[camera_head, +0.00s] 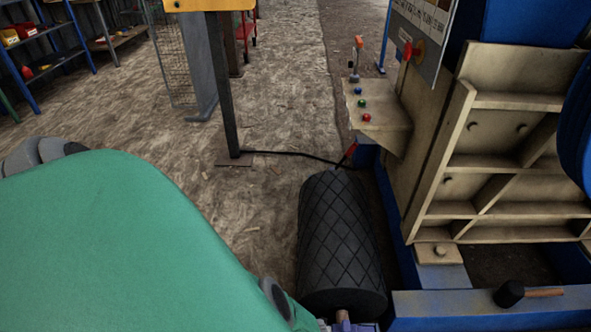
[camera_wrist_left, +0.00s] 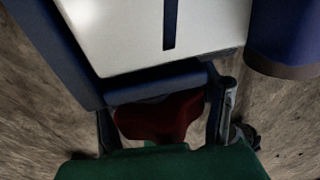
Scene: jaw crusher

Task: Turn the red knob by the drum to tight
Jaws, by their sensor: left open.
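A dark red knob (camera_wrist_left: 160,117) shows in the left wrist view, just below a dark blue edge and a pale panel. My left gripper (camera_wrist_left: 164,112) is open, with one dark finger on each side of the knob. I cannot tell whether the fingers touch it. The green part along the bottom of that view covers the knob's lower side. In the head view the black drum (camera_head: 341,240) has a diamond pattern and lies right of my green arm. The knob and the left fingers cannot be made out there. My right gripper is not in view.
A beige control box (camera_head: 381,126) with colored buttons stands beyond the drum. The beige ribbed crusher body (camera_head: 515,150) is at the right. A black-headed mallet (camera_head: 511,294) lies on the blue frame (camera_head: 440,306). A dark post (camera_head: 225,90) stands left of the drum.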

